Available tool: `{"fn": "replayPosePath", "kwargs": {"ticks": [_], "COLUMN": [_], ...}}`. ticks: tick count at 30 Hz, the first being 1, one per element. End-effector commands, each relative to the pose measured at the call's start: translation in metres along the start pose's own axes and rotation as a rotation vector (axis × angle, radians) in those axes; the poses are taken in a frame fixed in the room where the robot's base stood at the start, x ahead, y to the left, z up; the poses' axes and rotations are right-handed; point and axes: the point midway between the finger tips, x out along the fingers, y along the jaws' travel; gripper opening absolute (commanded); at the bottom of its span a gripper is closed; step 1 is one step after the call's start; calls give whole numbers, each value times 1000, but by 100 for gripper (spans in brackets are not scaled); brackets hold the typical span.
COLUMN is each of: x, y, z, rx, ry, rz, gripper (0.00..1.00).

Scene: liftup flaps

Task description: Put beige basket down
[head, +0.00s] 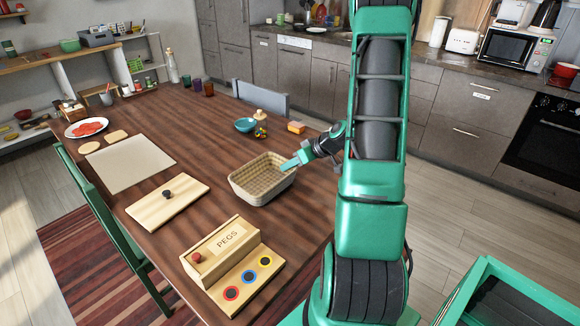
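The beige basket (246,190) is a rectangular, empty-looking container with sloped sides. It appears upright at the right part of the wooden table, though I cannot tell whether its bottom touches the table. My gripper (291,163) is at the basket's right rim, with its fingers reaching over that edge. The fingers look close to the rim, but they are too small in the view to tell whether they are shut on it.
A teal bowl (245,125) and orange block (296,127) stand behind. A green chair (112,230) stands at the left edge.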

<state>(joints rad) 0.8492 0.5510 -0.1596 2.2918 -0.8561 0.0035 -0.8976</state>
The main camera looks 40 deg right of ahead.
Motion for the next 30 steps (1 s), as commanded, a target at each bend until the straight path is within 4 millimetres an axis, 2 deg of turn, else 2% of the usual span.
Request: {"fn": "replayPosePath", "kwargs": {"ticks": [11, 12, 14, 24, 30], "x": [6, 6, 6, 4, -20], "y": [1, 1, 1, 1, 2], "z": [5, 5, 5, 4, 4], "rx": [0, 0, 0, 0, 0], "ry": [1, 1, 1, 1, 3], "rz": [0, 1, 1, 1, 4], "gripper": [0, 12, 23, 23, 23]}}
